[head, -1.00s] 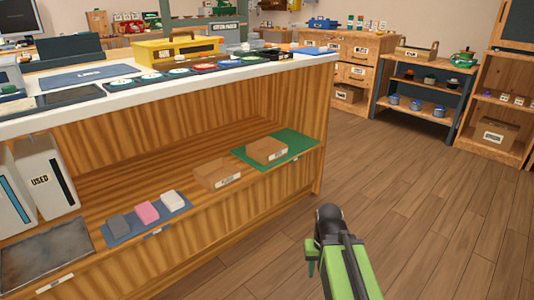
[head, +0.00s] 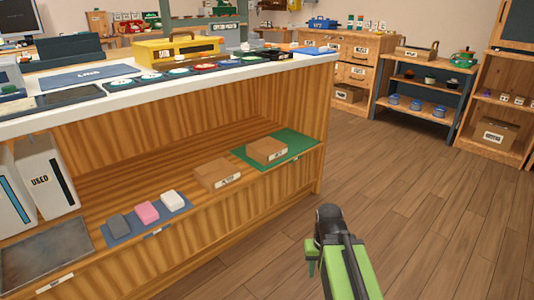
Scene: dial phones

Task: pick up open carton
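Two small brown cardboard boxes stand on the lower shelf of the wooden counter. The right box (head: 267,150) sits on a green mat (head: 300,145). The left box (head: 217,174) stands on the bare wood beside it. Both have small labels too blurred to read, and I cannot tell which is the open carton. My green and black arm shows at the bottom right, with my gripper (head: 328,215) over the floor, to the right of and apart from both boxes. Its fingers cannot be made out.
A blue mat (head: 125,232) holds grey, pink and white blocks. White bins marked USED (head: 45,178) stand at the left. The counter's right end (head: 322,130) is an edge near my arm. Wooden floor (head: 430,210) is clear on the right.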

